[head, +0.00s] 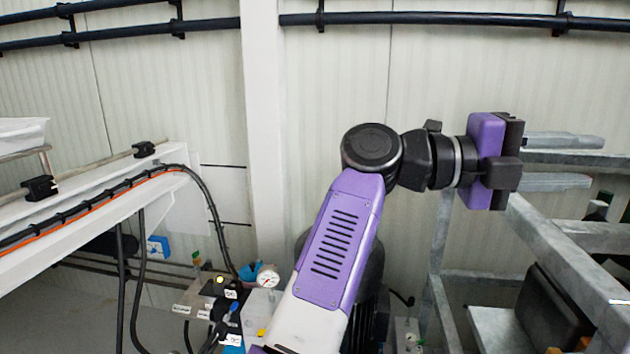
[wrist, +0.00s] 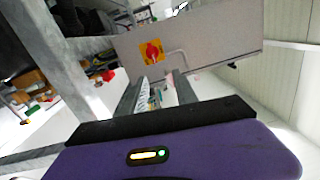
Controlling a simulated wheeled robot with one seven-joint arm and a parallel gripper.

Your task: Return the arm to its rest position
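My arm, purple, white and black, rises from the bottom middle of the head view and bends right at a black elbow. My gripper (head: 597,161) is at the right, pointing right, with its two grey fingers apart and nothing between them. In the wrist view my gripper (wrist: 159,78) also shows two separated fingers beyond the purple housing, with only background in the gap. The gripper is held up in front of a grey metal frame (head: 560,245); I cannot tell the distance between them.
A white beam with black and orange cables (head: 90,212) runs along the left. A pressure gauge (head: 267,277) and fittings sit low beside my arm. Dark pipes (head: 420,18) cross the pale wall above.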

